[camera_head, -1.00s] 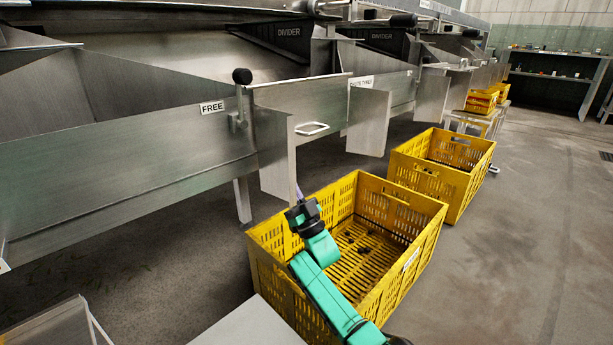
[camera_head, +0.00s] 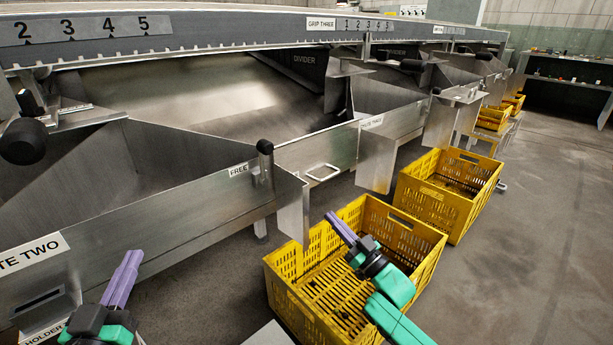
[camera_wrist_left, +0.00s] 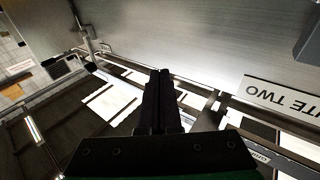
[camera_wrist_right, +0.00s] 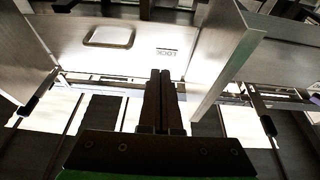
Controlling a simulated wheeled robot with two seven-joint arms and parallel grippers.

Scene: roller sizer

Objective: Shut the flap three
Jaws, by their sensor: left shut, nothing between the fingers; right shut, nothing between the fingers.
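A metal plate (camera_head: 340,145) with a pale loop handle (camera_head: 322,172) sits between the wall marked FREE (camera_head: 240,170) and the chute three label (camera_head: 372,122). I take it for flap three; I cannot tell how far it stands open. A plate with a loop handle (camera_wrist_right: 108,37) and a LOCK mark shows in the right wrist view. My right gripper (camera_head: 330,215) is shut and empty over the near yellow crate, below the handle and apart from it. My left gripper (camera_head: 134,253) is shut and empty by the chute two label (camera_head: 32,255).
Metal side plates (camera_head: 293,215) jut out beside the handle. The near yellow crate (camera_head: 425,262) and another crate (camera_head: 455,215) stand below. Open floor lies to the right (camera_head: 540,240).

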